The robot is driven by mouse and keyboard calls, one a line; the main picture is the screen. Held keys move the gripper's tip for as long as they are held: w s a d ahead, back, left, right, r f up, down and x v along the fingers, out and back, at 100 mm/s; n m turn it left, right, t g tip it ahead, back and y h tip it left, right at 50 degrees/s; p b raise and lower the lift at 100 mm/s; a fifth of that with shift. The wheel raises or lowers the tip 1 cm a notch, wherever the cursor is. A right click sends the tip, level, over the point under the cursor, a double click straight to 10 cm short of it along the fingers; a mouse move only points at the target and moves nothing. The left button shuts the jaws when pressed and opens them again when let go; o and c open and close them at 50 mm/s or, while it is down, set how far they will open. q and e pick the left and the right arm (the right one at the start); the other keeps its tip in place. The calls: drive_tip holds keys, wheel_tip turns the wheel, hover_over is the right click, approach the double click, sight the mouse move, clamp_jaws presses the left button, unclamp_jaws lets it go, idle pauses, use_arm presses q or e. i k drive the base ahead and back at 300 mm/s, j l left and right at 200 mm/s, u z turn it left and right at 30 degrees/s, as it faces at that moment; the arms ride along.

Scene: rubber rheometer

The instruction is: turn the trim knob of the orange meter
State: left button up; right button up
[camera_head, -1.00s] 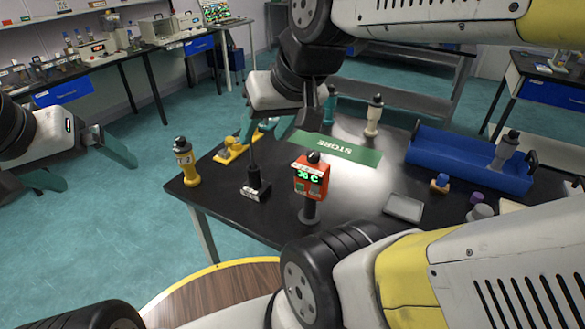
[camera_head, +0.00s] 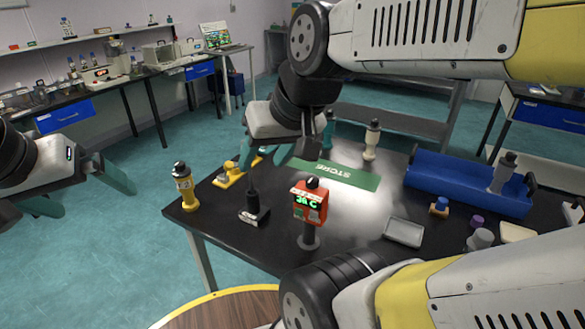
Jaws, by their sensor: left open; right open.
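The orange meter (camera_head: 318,216) stands upright on a grey post on the black table, with a lit green display facing me. A dark round knob (camera_head: 312,183) sits on its top. My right gripper (camera_head: 265,158) hangs above the table, behind and to the left of the meter in the picture. It is open and apart from the knob. My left gripper (camera_head: 82,192) is open and empty at the left, off the table and over the floor.
A dark-handled tool (camera_head: 253,206) and a yellow bottle (camera_head: 186,188) stand left of the meter. A grey tray (camera_head: 404,232) lies to its right. A blue crate (camera_head: 450,185) is at the back right, and a green STORE mat (camera_head: 338,175) lies behind.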

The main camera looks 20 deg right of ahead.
sight(312, 182)
drive_tip(key=k+l+z, duration=0.55)
drive_tip(key=k, duration=0.25)
drive_tip(key=l, duration=0.15)
